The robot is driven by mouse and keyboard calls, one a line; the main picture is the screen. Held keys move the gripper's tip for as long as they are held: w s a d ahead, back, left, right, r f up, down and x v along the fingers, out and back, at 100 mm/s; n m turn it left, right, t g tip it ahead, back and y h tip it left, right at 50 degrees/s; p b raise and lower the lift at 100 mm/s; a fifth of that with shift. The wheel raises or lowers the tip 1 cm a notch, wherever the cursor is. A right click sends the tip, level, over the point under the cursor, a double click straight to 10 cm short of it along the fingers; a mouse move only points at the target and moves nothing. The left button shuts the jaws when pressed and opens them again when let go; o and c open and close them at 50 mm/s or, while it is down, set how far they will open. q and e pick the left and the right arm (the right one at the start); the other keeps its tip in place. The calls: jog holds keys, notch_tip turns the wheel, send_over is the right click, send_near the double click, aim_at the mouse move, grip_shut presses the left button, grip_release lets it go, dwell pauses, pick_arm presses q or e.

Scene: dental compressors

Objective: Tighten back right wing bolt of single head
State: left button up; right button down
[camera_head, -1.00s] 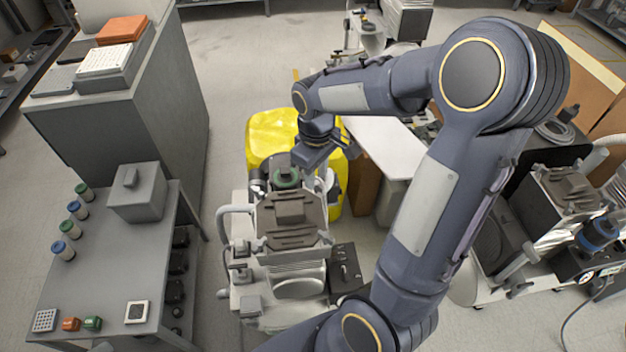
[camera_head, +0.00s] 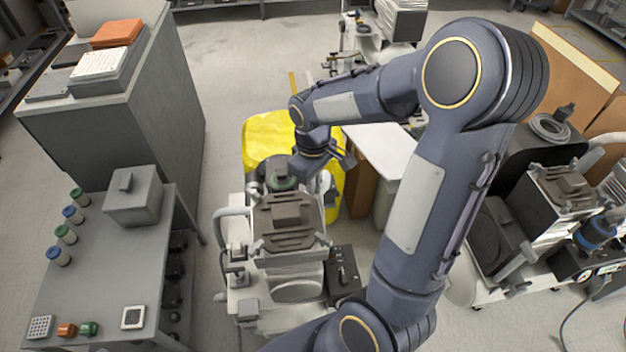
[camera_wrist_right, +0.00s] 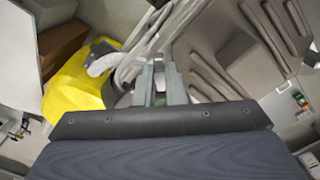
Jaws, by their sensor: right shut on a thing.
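The single head compressor (camera_head: 298,290) stands below my right arm, with a ribbed grey-brown head cover (camera_head: 287,216) on top. Light wing bolts show at the cover's front corners. My right gripper (camera_head: 322,176) is at the cover's back right corner, pointing down. In the right wrist view its two fingers (camera_wrist_right: 160,84) are close together, shut on a small pale piece (camera_wrist_right: 158,65) beside the ribbed cover (camera_wrist_right: 240,62). This appears to be the back right wing bolt, mostly hidden between the fingers. My left gripper is not in view.
A yellow object (camera_head: 262,136) lies behind the compressor. A grey bench (camera_head: 95,265) with small jars and a grey box (camera_head: 134,202) stands at left. Another compressor (camera_head: 560,205) stands at right. Bare floor (camera_head: 255,60) shows at the back.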

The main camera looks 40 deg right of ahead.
jog(key=m+p, duration=0.1)
jog(key=m, duration=0.3)
jog(key=shift+m, duration=0.3)
jog(key=m, duration=0.4)
jog(key=shift+r+m+p, duration=0.1)
jog(key=shift+m+p, duration=0.2)
jog(key=shift+p, duration=0.1)
jog(key=m+p, duration=0.1)
jog(key=m, duration=0.3)
jog(key=shift+m, duration=0.3)
jog(key=shift+w+m+p, duration=0.1)
jog(key=shift+m+p, duration=0.7)
jog(key=shift+m, duration=1.3)
jog(key=c, duration=1.5)
grip_release()
